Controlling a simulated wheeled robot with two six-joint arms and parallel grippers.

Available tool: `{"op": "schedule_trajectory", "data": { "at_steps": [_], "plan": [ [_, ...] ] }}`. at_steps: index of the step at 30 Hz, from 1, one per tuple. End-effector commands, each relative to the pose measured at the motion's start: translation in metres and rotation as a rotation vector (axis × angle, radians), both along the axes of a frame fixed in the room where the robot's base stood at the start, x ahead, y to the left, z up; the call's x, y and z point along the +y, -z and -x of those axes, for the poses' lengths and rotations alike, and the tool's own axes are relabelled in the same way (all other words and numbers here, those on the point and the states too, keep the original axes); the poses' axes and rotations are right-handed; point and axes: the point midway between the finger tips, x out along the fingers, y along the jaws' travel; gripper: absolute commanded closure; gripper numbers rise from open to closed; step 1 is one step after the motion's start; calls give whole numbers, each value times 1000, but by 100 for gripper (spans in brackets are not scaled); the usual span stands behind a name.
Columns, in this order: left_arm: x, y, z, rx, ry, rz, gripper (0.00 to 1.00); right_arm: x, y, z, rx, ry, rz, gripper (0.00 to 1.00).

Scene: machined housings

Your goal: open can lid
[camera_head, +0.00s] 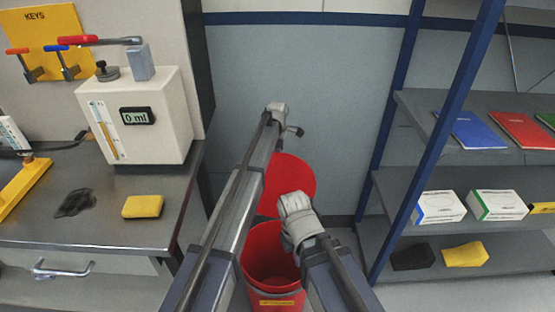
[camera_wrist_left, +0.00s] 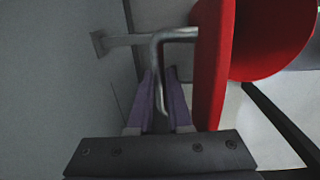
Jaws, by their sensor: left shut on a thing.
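The red can (camera_head: 292,297) stands on the floor between the bench and the shelf, with its mouth open in the head view. Its round red lid (camera_head: 290,180) stands raised above the rear of the mouth. In the left wrist view, the lid (camera_wrist_left: 210,75) is seen nearly edge-on beside a bent metal handle (camera_wrist_left: 178,34). My left gripper (camera_wrist_left: 163,78) is shut on this handle. In the head view its fingers are hard to make out. My right gripper (camera_head: 296,213) is in front of the lid, over the can's right side; its finger opening cannot be made out.
A metal bench (camera_head: 95,220) at the left holds a white dispenser (camera_head: 150,145) and a yellow sponge (camera_head: 143,206). A blue-framed shelf (camera_head: 400,185) at the right holds boxes and folders. A grey wall (camera_head: 300,70) stands close behind the can.

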Motion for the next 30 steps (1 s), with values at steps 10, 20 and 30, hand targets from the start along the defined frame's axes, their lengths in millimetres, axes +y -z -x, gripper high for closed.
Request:
{"op": "schedule_trajectory", "data": {
  "at_steps": [10, 20, 30],
  "plan": [
    [1, 0, -11, -22, -3, 0, 54, 0, 1, 0, 0, 0, 0, 100],
    [1, 0, -9, -21, -2, 1, 53, 0, 0, 0, 0, 0, 0, 100],
    [0, -16, -8, -20, -2, 1, 53, 0, -15, 0, 0, 0, 0, 100]
  ]
}}
